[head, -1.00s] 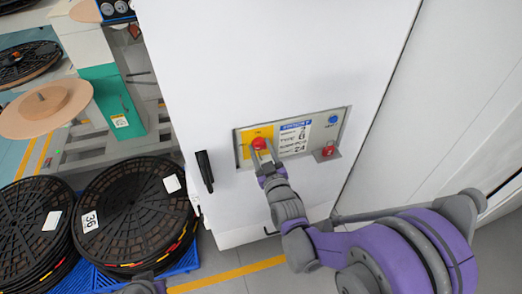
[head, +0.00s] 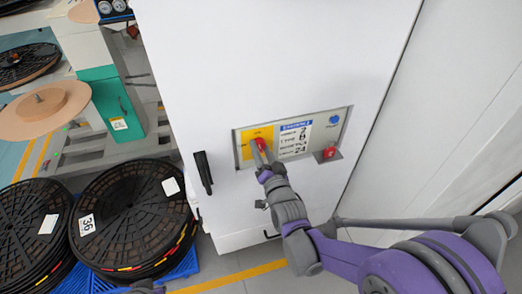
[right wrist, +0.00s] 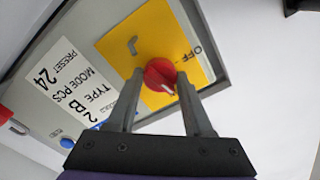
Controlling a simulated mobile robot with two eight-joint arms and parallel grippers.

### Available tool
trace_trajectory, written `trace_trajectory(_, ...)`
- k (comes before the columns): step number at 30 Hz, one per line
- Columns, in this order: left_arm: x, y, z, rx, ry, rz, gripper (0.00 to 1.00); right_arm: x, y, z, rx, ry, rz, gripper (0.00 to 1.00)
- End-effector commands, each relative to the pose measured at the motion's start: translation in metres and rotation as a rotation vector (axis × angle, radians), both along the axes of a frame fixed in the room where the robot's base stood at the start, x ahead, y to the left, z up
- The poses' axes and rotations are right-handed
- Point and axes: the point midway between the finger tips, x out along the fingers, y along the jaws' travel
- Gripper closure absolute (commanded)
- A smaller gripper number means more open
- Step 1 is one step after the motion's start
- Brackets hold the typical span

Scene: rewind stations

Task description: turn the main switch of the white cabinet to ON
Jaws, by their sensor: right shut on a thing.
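The main switch is a red knob (head: 260,144) on a yellow plate (head: 245,137) in the panel of the white cabinet (head: 230,70). My right gripper (head: 262,152) reaches it from below right and is shut on the knob. In the right wrist view the red knob (right wrist: 160,74) sits between the two fingertips (right wrist: 161,82). A white mark on the knob points toward the lower right there. The word OFF is readable on the yellow plate (right wrist: 150,38); the other marking is partly hidden.
The panel has a white label (head: 295,138), a blue button (head: 334,119) and a red part (head: 328,153). A black handle (head: 203,172) sticks out of the cabinet left of the panel.

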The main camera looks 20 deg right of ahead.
Motion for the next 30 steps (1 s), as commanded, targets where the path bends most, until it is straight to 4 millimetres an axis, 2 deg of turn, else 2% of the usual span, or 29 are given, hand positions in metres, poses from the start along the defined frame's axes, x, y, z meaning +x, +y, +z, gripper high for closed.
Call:
trace_trajectory(12,-0.0002,0.0,-0.0035,0.0,0.001,0.0,1.0,-0.0004,-0.0002,-0.0001,0.209,0.007,0.0,1.0)
trace_trajectory(30,-0.0002,0.0,-0.0038,0.0,0.001,0.0,1.0,-0.0002,-0.0001,-0.0001,0.247,0.008,0.0,1.0)
